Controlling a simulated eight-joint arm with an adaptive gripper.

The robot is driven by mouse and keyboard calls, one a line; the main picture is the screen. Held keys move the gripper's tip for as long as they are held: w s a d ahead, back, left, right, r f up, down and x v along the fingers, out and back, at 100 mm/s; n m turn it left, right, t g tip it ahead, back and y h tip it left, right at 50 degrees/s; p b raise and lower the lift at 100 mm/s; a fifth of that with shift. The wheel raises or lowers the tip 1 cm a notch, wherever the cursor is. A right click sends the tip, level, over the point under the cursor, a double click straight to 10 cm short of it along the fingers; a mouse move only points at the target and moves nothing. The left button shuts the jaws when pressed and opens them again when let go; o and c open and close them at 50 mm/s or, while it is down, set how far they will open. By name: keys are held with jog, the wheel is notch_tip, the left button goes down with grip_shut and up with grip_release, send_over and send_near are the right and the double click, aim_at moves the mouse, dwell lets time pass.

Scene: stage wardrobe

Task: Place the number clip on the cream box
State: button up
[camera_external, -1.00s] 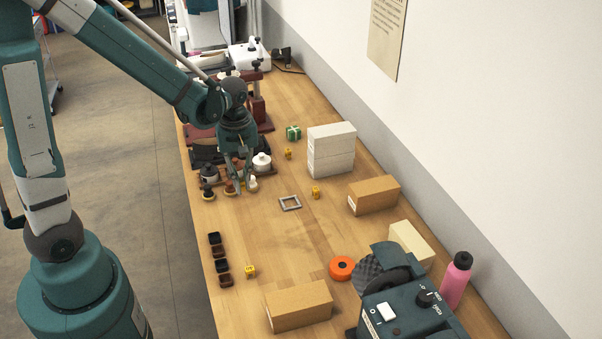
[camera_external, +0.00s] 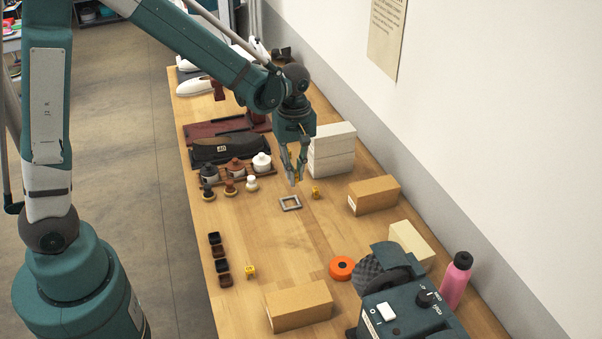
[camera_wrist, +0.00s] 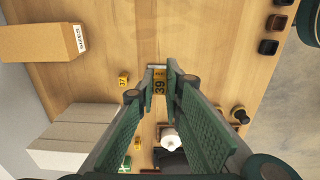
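The number clip is a yellow tag marked 39, between my fingertips in the wrist view (camera_wrist: 159,88). My gripper (camera_external: 293,181) points down above the table, just over a grey square frame; in the wrist view (camera_wrist: 160,75) its fingers close on the clip. The clip is barely visible in the external view. The cream box (camera_external: 411,241) lies at the right of the table, behind the teal machine, well away from my gripper. It does not show in the wrist view.
A grey square frame (camera_external: 290,203) and a yellow 37 cube (camera_external: 315,193) lie below my gripper. A white box stack (camera_external: 331,150) stands close behind. A brown box (camera_external: 373,195), orange roll (camera_external: 341,268), teal machine (camera_external: 405,308) and pink bottle (camera_external: 456,281) lie rightward.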

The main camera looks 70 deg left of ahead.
jog(key=w+d+r+p, duration=0.3)
jog(key=w+d, duration=0.8)
jog(key=w, duration=0.3)
jog(key=r+p, duration=0.2)
jog(key=p, duration=0.1)
send_over(412, 239)
jog(key=shift+w+f, duration=0.1)
jog(key=shift+f, duration=0.05)
jog(key=shift+f+p, duration=0.4)
jog(key=shift+f, duration=2.75)
jog(key=shift+f, duration=1.85)
jog(key=shift+f, duration=0.2)
